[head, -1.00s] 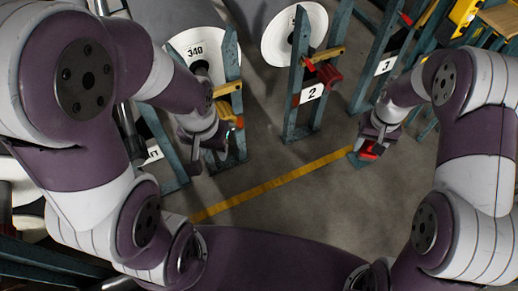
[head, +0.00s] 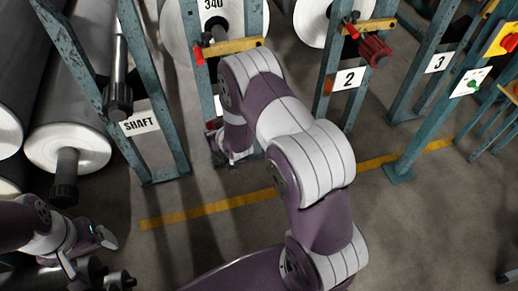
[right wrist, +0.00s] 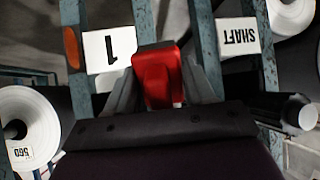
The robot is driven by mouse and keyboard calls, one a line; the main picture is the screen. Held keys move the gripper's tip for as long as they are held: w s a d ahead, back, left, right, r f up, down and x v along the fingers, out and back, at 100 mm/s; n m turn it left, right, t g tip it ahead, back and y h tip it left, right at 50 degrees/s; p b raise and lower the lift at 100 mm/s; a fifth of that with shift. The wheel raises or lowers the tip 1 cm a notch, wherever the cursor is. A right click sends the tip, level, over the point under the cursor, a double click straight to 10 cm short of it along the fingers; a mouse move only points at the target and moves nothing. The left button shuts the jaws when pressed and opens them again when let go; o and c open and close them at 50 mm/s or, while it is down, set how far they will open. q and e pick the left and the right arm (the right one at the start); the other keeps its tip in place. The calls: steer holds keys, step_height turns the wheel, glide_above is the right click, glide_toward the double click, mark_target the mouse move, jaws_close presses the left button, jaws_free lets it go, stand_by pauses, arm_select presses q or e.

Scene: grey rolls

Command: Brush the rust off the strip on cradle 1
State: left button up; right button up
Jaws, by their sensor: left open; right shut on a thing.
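My right gripper (head: 218,143) is low at the front of cradle 1, its fingers partly hidden by my own arm in the head view. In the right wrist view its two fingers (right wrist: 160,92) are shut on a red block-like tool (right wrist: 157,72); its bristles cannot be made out. The white number plate 1 (right wrist: 106,48) is just behind the tool, upside down. An orange-brown patch (right wrist: 72,47) shows on the teal post left of that plate, apart from the tool. Cradle 1 (head: 196,62) has teal posts. My left gripper (head: 90,252) is open and empty at lower left.
A post with a SHAFT plate (head: 139,123) stands left of cradle 1, with grey rolls beside it. Cradle 2 (head: 348,78) and cradle 3 (head: 440,62) stand to the right. A yellow floor line (head: 255,197) crosses clear floor in front.

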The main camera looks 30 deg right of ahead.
steer(key=d+f+m+t+h+b, duration=0.1)
steer(key=d+f+t+b, duration=0.1)
steer(key=d+f+b, duration=0.3)
step_height(320, 180, down, 4)
steer(key=shift+w+d+r+t+b, duration=0.1)
steer(key=shift+w+d+t+b, duration=0.15)
steer(key=shift+t+b, duration=0.25)
steer(key=d+f+b, duration=0.1)
steer(key=d, duration=0.1)
steer(key=w+d+f+t+h+b, duration=0.1)
steer(key=d+f, duration=0.1)
steer(key=w+d+f+m+t+h+b, duration=0.1)
steer(key=d, duration=0.2)
steer(key=shift+f+b, duration=0.15)
steer(key=shift+b, duration=0.2)
arm_select(q)
step_height(320, 180, down, 18)
steer(key=b, duration=0.5)
arm_select(e)
steer(key=shift+t+h, duration=0.5)
steer(key=shift+t, duration=0.4)
steer(key=shift+w+d+f, duration=0.25)
steer(key=shift+w+d, duration=0.95)
steer(key=shift+w, duration=0.15)
steer(key=shift+w+d+f, duration=0.25)
steer(key=shift+w+d, duration=0.95)
steer(key=shift+w, duration=0.15)
steer(key=shift+w+d+f, duration=0.25)
steer(key=shift+w+d, duration=0.95)
steer(key=shift+w, duration=0.15)
